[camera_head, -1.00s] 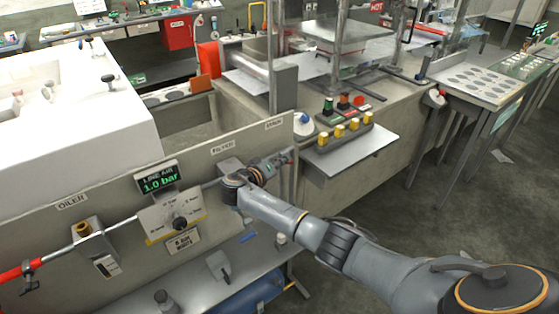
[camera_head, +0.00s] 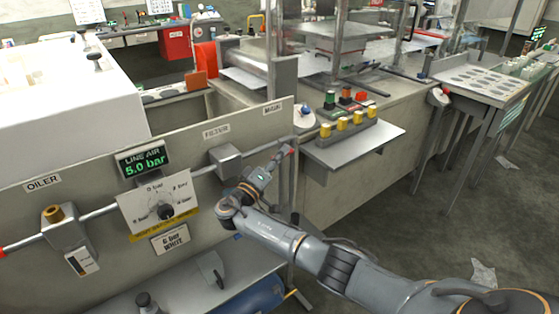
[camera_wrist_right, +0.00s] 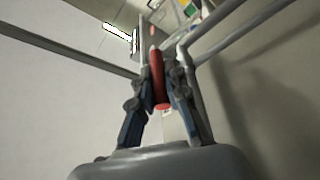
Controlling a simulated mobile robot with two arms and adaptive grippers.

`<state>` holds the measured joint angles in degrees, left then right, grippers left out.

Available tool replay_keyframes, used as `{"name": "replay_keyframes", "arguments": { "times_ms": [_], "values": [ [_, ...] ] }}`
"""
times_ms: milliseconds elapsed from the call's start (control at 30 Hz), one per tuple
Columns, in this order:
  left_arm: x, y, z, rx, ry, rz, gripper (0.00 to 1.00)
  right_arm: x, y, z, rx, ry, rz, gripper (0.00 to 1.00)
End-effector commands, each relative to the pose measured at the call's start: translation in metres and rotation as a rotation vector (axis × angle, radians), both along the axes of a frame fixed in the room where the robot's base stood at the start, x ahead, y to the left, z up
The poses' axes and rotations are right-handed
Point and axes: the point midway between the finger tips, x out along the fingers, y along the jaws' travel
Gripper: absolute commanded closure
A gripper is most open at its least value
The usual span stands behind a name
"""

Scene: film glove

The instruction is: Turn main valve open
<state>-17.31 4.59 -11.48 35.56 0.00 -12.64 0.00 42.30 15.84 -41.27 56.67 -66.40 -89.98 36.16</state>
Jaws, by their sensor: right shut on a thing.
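The main valve's red handle (camera_wrist_right: 157,80) stands between the two fingers of my right gripper (camera_wrist_right: 160,82) in the right wrist view. The fingers are closed on it from both sides. In the head view my right gripper (camera_head: 283,156) is at the right end of the pipe on the panel, below a label (camera_head: 272,107), and a small red bit of the handle (camera_head: 292,151) shows at its tips. The valve body is mostly hidden. The line air display (camera_head: 143,161) reads 5.0 bar in green. My left gripper is not in view.
A regulator dial (camera_head: 158,204) and an oiler (camera_head: 66,228) sit further left on the grey panel, with a filter block (camera_head: 226,161) nearer my gripper. A control box with yellow buttons (camera_head: 347,125) stands on a shelf to the right. Grey floor lies open at the right.

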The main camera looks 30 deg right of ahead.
Motion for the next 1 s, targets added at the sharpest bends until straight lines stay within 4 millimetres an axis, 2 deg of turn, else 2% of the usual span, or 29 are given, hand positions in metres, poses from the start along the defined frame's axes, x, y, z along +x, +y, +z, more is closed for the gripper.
{"name": "replay_keyframes", "arguments": {
  "times_ms": [300,333,433,767,867,1000],
  "values": [
    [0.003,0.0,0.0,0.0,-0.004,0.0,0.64,0.0,0.0,0.001,-0.004,0.001,0.002,1.0],
    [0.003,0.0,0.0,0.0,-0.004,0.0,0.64,0.0,0.0,0.001,-0.004,0.001,0.002,0.82],
    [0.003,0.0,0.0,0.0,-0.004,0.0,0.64,0.0,0.0,0.001,-0.004,0.001,0.001,0.63],
    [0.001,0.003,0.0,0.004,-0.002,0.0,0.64,0.0,0.002,0.0,-0.001,0.001,0.001,0.63],
    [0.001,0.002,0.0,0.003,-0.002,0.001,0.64,-0.003,0.01,-0.003,-0.001,0.002,0.003,0.63],
    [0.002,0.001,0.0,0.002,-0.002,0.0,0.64,-0.013,0.033,-0.009,0.001,0.002,0.005,0.63]
  ]
}}
